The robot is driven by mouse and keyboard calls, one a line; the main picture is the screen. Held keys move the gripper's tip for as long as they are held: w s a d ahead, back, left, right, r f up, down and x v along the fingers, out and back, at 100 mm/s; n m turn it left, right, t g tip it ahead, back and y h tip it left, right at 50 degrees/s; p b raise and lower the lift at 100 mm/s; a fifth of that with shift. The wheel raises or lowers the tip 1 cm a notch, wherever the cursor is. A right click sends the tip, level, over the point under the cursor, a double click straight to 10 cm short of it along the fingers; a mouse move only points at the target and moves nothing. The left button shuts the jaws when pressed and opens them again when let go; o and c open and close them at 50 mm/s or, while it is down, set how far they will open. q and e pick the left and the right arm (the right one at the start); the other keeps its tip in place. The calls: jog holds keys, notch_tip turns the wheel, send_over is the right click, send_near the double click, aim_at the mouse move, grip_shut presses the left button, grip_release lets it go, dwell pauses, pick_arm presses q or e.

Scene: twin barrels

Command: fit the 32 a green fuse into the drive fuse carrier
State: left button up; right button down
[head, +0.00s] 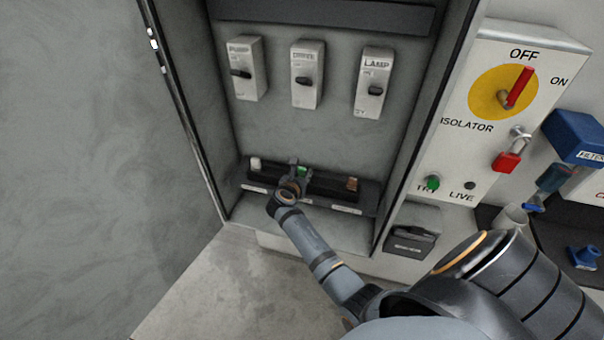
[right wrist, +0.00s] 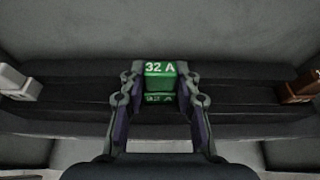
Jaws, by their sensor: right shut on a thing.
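The green fuse marked 32 A (right wrist: 160,80) sits between the fingers of my right gripper (right wrist: 160,95) in the right wrist view. In the head view a bit of its green (head: 302,171) shows beyond the right gripper (head: 293,183). The gripper is shut on the fuse at the middle of the dark fuse rack (head: 330,186). I cannot tell whether the fuse is seated in the rack or just above it. The drive unit (head: 307,74) is the middle of three labelled switch boxes on the cabinet's back wall. My left gripper is not in view.
A white fuse (head: 255,164) and a brown fuse (head: 352,183) stand at the rack's ends. The pump (head: 244,68) and lamp (head: 374,82) switches flank the drive one. The isolator box (head: 520,110) has a red handle and red padlock (head: 506,161). Cabinet side walls bound the space.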

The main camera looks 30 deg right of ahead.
jog(key=shift+f, duration=0.15)
jog(key=c, duration=0.9)
grip_release()
jog(key=v, duration=0.7)
jog(key=shift+a, duration=0.2)
jog(key=shift+s, duration=0.15)
